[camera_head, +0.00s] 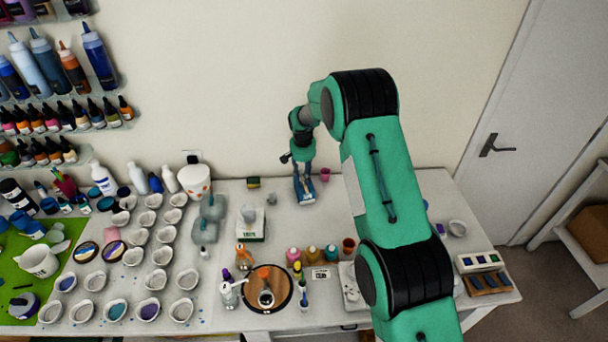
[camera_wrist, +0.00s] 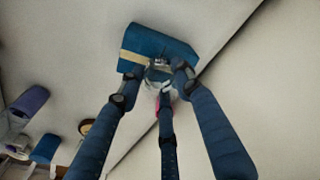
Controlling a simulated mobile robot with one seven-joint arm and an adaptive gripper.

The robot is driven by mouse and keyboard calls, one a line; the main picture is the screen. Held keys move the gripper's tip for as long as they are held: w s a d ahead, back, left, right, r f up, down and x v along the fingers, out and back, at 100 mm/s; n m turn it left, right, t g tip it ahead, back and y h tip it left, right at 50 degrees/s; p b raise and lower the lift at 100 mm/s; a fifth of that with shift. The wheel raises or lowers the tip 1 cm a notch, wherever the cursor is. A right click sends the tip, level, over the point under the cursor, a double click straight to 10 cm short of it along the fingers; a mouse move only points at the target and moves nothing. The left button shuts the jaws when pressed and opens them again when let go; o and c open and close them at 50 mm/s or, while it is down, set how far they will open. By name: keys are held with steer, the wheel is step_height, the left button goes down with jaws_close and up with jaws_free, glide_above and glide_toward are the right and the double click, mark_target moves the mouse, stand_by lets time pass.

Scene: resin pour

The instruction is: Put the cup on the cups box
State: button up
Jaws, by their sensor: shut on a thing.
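My gripper (camera_head: 304,198) points down near the back of the table, left of a small pink cup (camera_head: 325,174). In the wrist view my gripper (camera_wrist: 160,82) has its blue fingers drawn together around a small, pale, glassy thing (camera_wrist: 158,73) that looks like a clear cup. The fingers hide much of it, and it cannot be made out in the head view. A teal block with a tan band (camera_wrist: 160,44) shows beyond the fingertips. A pink bit shows behind them. I cannot tell which thing is the cups box.
A clear container stands on a white and green box (camera_head: 250,232), left of my gripper. A sponge (camera_head: 253,182) lies by the wall. Coloured bottles (camera_head: 293,257) and a round wooden board (camera_head: 285,298) stand in front. Many small white cups fill the left.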

mark_target(303, 184)
steer(key=shift+f, duration=0.15)
steer(key=o, duration=0.8)
steer(key=shift+s+a+r+b, duration=0.1)
steer(key=shift+s+r, duration=0.1)
steer(key=shift+r, duration=1.85)
steer(key=shift+s+a+r+b, duration=0.1)
steer(key=shift+s+r, duration=0.1)
steer(key=shift+r, duration=1.85)
steer(key=shift+s+r+b, duration=0.1)
steer(key=shift+s+r, duration=0.1)
steer(key=shift+r, duration=1.85)
steer(key=shift+r, duration=0.1)
